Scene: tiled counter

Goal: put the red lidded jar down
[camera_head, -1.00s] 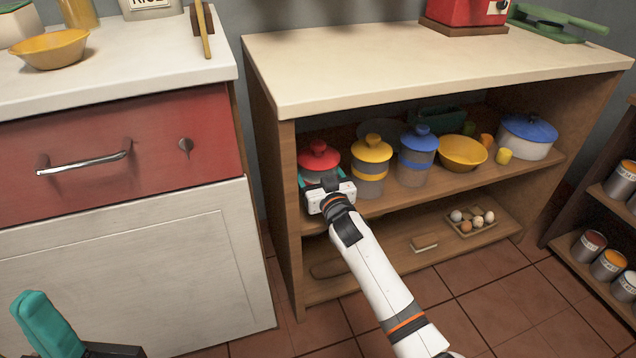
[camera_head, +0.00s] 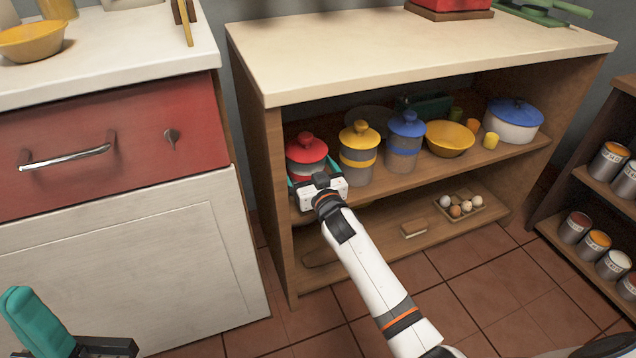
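The red lidded jar (camera_head: 307,153) stands upright on the upper shelf of the open cabinet, at its left end. Its red lid and part of its pale body show; my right gripper hides its lower front. My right gripper (camera_head: 312,176) is in front of the jar, its teal fingers spread to either side of it. They look open, though their tips are partly hidden. My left gripper (camera_head: 35,325) is at the lower left corner, away from the jar, with a teal finger and black body showing; the frame cuts it off.
A yellow-lidded jar (camera_head: 358,155) stands close right of the red jar, then a blue-lidded jar (camera_head: 405,143), a yellow bowl (camera_head: 450,139) and a blue-lidded pot (camera_head: 514,122). The cabinet's left side panel (camera_head: 262,170) is close on the left. An egg tray (camera_head: 472,213) is on the lower shelf.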

